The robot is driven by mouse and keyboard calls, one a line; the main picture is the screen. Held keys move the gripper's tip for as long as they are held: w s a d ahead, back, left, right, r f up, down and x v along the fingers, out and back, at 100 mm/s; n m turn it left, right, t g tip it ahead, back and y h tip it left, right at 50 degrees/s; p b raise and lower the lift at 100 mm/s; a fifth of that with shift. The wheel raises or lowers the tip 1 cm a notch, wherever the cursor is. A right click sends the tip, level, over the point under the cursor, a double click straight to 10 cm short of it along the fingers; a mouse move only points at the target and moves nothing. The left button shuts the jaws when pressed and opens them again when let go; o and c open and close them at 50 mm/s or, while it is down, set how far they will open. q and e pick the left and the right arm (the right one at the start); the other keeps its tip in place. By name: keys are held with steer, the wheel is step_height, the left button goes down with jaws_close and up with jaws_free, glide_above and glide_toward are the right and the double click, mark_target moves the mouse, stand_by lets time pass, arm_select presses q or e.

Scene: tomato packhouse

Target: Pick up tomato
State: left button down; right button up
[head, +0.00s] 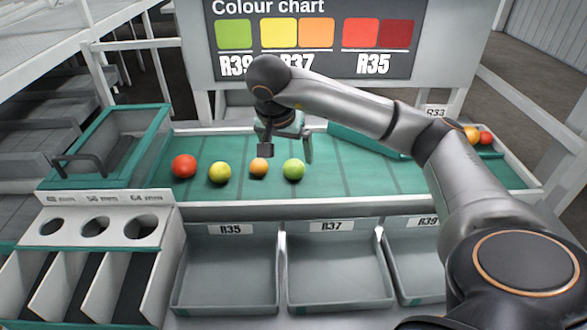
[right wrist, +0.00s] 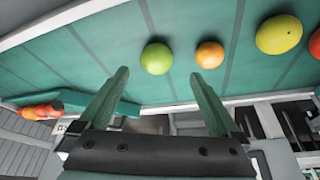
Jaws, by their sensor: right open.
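Four tomatoes lie in a row on the green belt: red (head: 184,166), yellow (head: 220,172), orange (head: 259,168) and green (head: 294,169). My right gripper (head: 286,153) is open and empty, above the belt behind the orange and green tomatoes. In the right wrist view the green tomato (right wrist: 156,57) shows beyond the gap between the open fingers (right wrist: 159,76), apart from them. The orange tomato (right wrist: 210,54) is just right of that gap, with the yellow tomato (right wrist: 279,34) and part of the red tomato (right wrist: 315,43) further right. My left gripper is not in view.
Grey bins labelled R35 (head: 226,308), R37 (head: 335,306) and R39 stand in front of the belt. A sizing box with holes (head: 70,229) and a green-rimmed tray (head: 160,125) are at left. More tomatoes (head: 472,134) lie at far right. A colour chart stands behind.

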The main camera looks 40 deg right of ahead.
mark_target(293, 164)
steer(key=shift+d+f, duration=0.25)
steer(key=shift+f, duration=0.3)
steer(key=x, duration=0.4)
steer(key=shift+s+d+f, duration=0.1)
steer(key=shift+s+f, duration=0.05)
steer(key=shift+f, duration=0.1)
steer(key=c, duration=1)
steer(key=shift+r, duration=0.1)
